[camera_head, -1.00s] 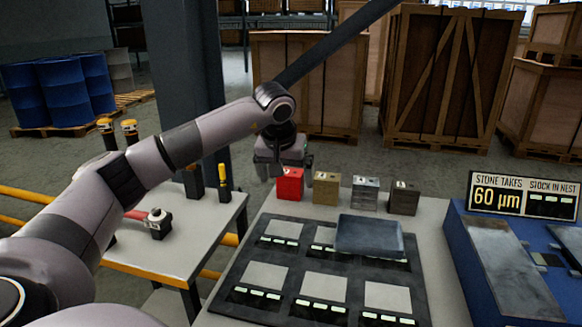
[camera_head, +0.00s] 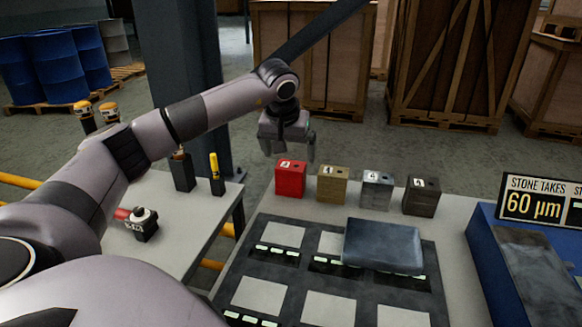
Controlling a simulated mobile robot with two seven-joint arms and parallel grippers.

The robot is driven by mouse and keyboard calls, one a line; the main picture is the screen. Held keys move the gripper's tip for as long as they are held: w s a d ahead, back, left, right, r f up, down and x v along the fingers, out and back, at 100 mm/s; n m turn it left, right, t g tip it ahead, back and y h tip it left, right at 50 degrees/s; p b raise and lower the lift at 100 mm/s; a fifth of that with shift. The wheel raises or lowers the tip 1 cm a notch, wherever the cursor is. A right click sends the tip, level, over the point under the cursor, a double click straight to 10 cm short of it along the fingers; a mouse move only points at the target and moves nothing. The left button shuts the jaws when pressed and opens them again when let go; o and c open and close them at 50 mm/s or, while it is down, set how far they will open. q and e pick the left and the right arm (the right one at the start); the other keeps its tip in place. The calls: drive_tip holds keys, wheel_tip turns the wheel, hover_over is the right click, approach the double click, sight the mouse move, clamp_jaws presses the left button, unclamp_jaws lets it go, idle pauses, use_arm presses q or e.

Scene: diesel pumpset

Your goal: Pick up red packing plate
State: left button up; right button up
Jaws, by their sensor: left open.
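The red packing plate shows as a red block (camera_head: 290,181) at the left end of a row of blocks along the back of the table. A small label is on its top. My left gripper (camera_head: 288,155) hangs just above and behind the red block, fingers pointing down. It is open and empty, and I cannot tell whether a finger touches the block. My right gripper is not in view.
Tan (camera_head: 332,187), silver (camera_head: 376,191) and dark (camera_head: 421,198) blocks stand to the right. A blue-grey slab (camera_head: 384,246) lies on the dark nest board (camera_head: 292,263). A blue bench (camera_head: 490,262) stands right.

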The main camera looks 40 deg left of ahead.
sight(291, 165)
use_arm(q)
drive_tip(key=x, duration=0.4)
drive_tip(key=shift+w+a+f, duration=0.15)
drive_tip(key=shift+a+f, duration=0.05)
drive_tip(key=shift+f, duration=0.15)
drive_tip(key=c, duration=1.4)
drive_tip(key=shift+r, duration=0.1)
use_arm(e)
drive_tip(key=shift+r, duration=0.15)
use_arm(q)
wheel_tip(291, 165, up, 20)
drive_tip(key=p, duration=0.1)
drive_tip(key=shift+p, duration=0.4)
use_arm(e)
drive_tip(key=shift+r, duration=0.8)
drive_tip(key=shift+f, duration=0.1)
